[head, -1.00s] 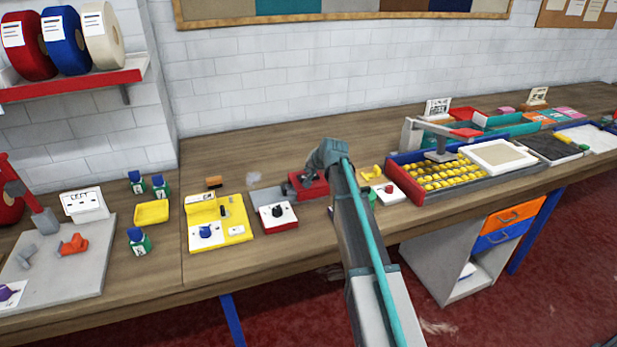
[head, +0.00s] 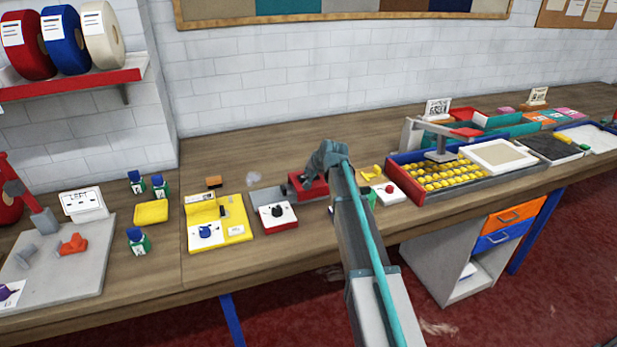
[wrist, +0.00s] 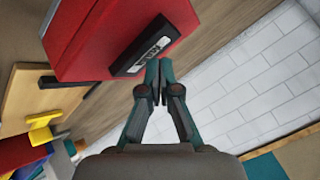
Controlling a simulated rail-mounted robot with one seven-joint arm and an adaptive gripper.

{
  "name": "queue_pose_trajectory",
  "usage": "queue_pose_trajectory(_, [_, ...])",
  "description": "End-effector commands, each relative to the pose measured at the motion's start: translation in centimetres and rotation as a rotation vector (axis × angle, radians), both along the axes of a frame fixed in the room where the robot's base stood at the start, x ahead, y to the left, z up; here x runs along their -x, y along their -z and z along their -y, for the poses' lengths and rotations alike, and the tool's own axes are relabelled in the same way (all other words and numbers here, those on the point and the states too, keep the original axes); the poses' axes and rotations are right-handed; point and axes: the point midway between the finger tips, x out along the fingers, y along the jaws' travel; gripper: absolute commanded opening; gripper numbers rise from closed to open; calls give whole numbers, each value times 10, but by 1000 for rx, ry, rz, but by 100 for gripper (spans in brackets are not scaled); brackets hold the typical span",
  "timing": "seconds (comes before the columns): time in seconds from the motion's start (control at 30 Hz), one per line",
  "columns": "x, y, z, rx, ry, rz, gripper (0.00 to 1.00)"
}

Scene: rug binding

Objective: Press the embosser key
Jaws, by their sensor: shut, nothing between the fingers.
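The embosser looks like a red box-shaped device (head: 316,189) on the bench, just left of my forearm. In the wrist view the red body (wrist: 110,30) fills the top left and carries a black plate with white lettering (wrist: 142,50). I cannot tell whether this plate is the key. My gripper (wrist: 158,75) is shut and empty, its fingertips close beside the lower right end of the plate. Contact cannot be made out. In the head view my gripper (head: 307,182) is small and dark over the device, and my arm hides part of its right side.
Left of the device stand a white-topped box with a black knob (head: 276,214) and a yellow panel with a blue knob (head: 235,222). To the right are a white box with a red button (head: 389,190) and a tray of yellow balls (head: 418,193).

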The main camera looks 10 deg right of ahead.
Motion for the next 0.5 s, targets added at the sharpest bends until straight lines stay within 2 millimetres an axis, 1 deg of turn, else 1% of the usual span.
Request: queue_pose_trajectory(0.5, [0, 6, 0, 0, 0, 0, 0])
